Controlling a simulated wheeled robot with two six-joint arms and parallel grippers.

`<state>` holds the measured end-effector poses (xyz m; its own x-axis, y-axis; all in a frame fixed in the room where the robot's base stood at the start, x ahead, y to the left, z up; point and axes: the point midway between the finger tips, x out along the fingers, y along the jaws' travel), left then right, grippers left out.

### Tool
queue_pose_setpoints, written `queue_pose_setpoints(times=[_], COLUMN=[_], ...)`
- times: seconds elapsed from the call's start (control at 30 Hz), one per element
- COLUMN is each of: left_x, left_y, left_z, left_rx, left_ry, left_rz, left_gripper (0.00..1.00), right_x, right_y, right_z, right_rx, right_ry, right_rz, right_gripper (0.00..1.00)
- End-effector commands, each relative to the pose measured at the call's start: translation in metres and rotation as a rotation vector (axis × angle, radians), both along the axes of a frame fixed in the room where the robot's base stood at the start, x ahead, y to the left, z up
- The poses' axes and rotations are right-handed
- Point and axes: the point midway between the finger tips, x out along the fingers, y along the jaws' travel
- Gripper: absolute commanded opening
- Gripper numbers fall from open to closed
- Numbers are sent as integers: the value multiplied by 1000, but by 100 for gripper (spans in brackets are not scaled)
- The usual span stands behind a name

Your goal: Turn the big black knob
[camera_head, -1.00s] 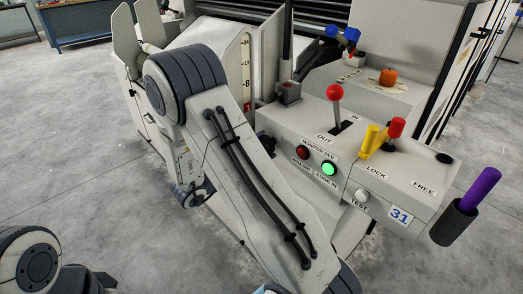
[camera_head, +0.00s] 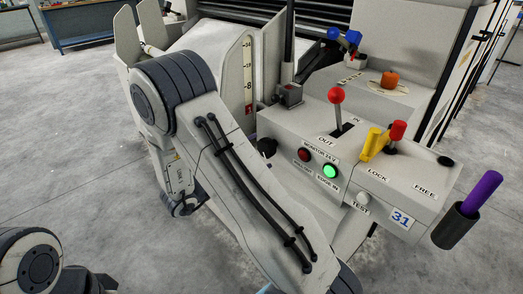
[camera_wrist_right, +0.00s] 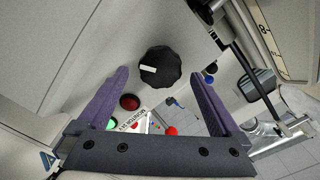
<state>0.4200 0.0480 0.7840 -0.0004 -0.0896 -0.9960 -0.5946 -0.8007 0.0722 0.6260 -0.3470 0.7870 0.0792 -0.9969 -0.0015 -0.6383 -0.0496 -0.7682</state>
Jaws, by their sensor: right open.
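The big black knob (camera_wrist_right: 166,70) has a scalloped rim and a white pointer mark, and sits on the pale machine's side panel. In the head view the knob (camera_head: 267,147) shows just right of my right arm. In the right wrist view my right gripper (camera_wrist_right: 158,77) is open, with its two purple fingers spread. The knob appears between and beyond the fingertips; I see no contact. In the head view my right arm hides most of its own gripper. My left gripper is not in view.
The panel holds a red lamp (camera_head: 305,154), a green lit lamp (camera_head: 330,171), a red-knobbed lever (camera_head: 336,97) and a yellow piece (camera_head: 374,142) beside a red-topped lever (camera_head: 397,132). A purple handle (camera_head: 481,192) sticks out at right. Open floor lies at left.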

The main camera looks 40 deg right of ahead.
Motion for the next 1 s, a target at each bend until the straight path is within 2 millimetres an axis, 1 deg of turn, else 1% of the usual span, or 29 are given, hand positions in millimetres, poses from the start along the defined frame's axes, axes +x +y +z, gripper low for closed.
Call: queue_pose_setpoints(times=[0.03,0.2,0.3,0.4,0.57,1.0], left_x=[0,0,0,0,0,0], left_y=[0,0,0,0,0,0], left_z=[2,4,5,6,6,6], left_rx=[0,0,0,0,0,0], left_ry=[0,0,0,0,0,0], left_rz=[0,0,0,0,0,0], left_gripper=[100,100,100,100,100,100], right_x=[1,-2,-4,-5,-6,-6], right_y=[13,47,63,73,80,79], right_z=[1,1,0,0,0,0], right_rx=[0,-1,0,-1,0,0], right_ry=[0,-1,-1,0,1,0], right_rz=[8,7,6,3,1,1], right_gripper=[100,100,100,100,100,100])
